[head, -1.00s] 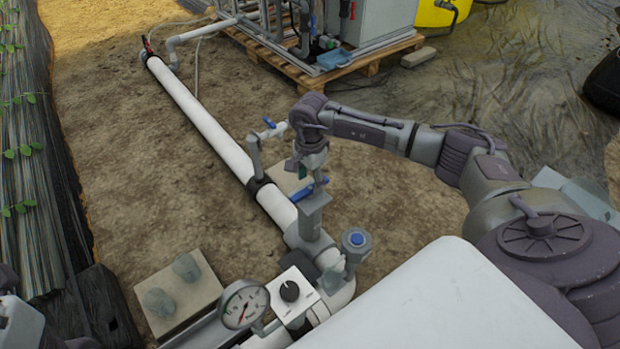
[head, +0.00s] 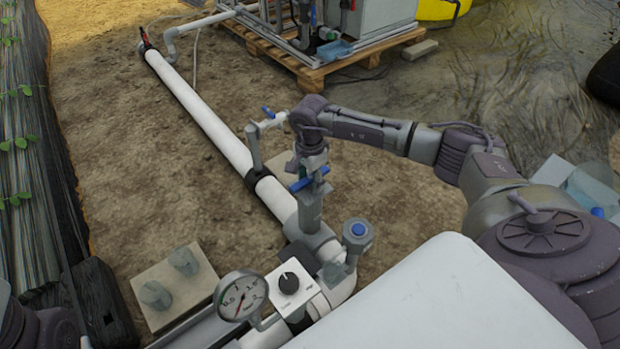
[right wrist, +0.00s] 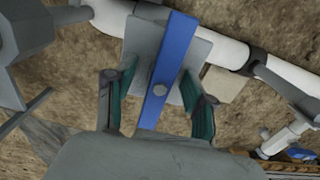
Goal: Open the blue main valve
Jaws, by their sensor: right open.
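The blue main valve's lever (head: 309,180) sits on top of a grey valve body (head: 309,215) on the white pipe. My right gripper (head: 312,170) points down over the lever from above. In the right wrist view the blue lever (right wrist: 170,65) runs between the two fingers of my open right gripper (right wrist: 158,85). A gap shows on each side of it, so the fingers stand around the lever without being closed on it. The gripper hides part of the lever in the head view. My left gripper is not in view.
A blue-capped fitting (head: 357,233), a pressure gauge (head: 241,296) and a white box with a black knob (head: 289,283) stand close in front of the valve. A smaller blue-handled branch (head: 263,130) rises behind it. Bare soil lies left of the pipe.

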